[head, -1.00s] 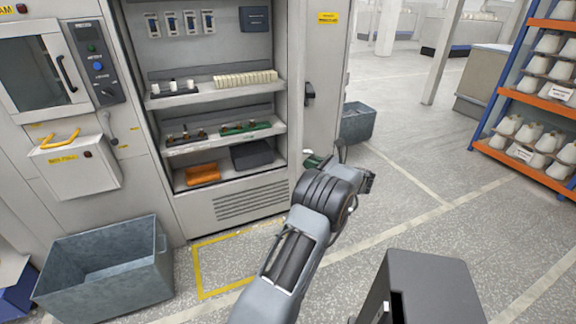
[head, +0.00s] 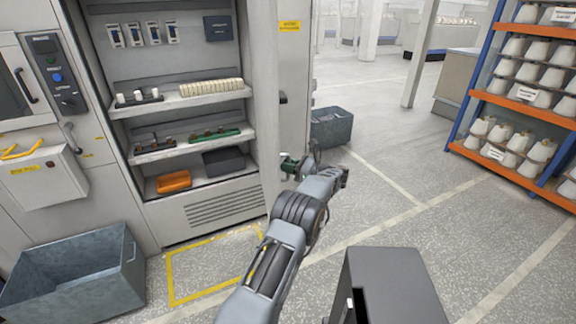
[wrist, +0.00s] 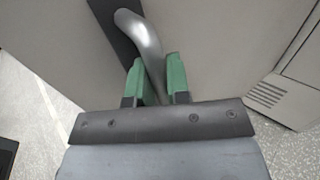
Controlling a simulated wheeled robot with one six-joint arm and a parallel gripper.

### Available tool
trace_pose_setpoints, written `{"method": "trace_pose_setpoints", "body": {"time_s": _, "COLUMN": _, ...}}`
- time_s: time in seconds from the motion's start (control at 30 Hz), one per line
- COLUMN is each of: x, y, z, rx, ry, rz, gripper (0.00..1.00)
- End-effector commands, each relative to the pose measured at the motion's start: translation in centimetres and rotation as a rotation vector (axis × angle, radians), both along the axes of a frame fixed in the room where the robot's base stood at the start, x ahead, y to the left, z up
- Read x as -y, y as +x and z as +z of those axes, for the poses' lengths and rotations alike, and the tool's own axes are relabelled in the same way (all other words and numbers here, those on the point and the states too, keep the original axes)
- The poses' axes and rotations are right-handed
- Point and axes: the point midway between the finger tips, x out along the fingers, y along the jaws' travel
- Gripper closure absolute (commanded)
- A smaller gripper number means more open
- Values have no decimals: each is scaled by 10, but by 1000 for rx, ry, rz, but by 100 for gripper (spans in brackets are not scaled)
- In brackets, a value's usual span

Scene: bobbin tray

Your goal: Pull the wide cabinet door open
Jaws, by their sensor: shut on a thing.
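The wide cabinet door (head: 294,70) stands swung out at the right side of the open cabinet (head: 215,210), seen at a steep angle in the head view. In the wrist view the door's grey panel (wrist: 220,35) fills the upper middle. A curved metal handle (wrist: 146,42) comes down between the green fingers of my gripper (wrist: 160,80). My gripper is shut on this handle. In the head view my gripper (head: 290,164) is at the door's lower part, and my arm partly hides it; the gripped handle is not clear there.
Cabinet shelves (head: 205,97) hold several small parts and bins. A grey bin (head: 75,270) stands at front left, and another bin (head: 331,127) is beyond the door. A blue-orange rack (head: 515,92) of white cones stands at right. Open floor (head: 400,200) lies between.

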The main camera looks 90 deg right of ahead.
Motion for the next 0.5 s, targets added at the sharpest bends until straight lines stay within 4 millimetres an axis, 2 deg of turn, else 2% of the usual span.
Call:
{"method": "trace_pose_setpoints", "body": {"time_s": 0.17, "x": 0, "y": -4, "z": 0, "rx": 3, "ry": 4, "rz": -10, "gripper": 100}}
{"method": "trace_pose_setpoints", "body": {"time_s": 0.2, "x": 0, "y": -5, "z": 0, "rx": 3, "ry": 4, "rz": -11, "gripper": 82}}
{"method": "trace_pose_setpoints", "body": {"time_s": 0.43, "x": 0, "y": -5, "z": 0, "rx": 2, "ry": 0, "rz": -10, "gripper": 60}}
{"method": "trace_pose_setpoints", "body": {"time_s": 0.5, "x": 0, "y": -4, "z": 1, "rx": 2, "ry": -1, "rz": -9, "gripper": 58}}
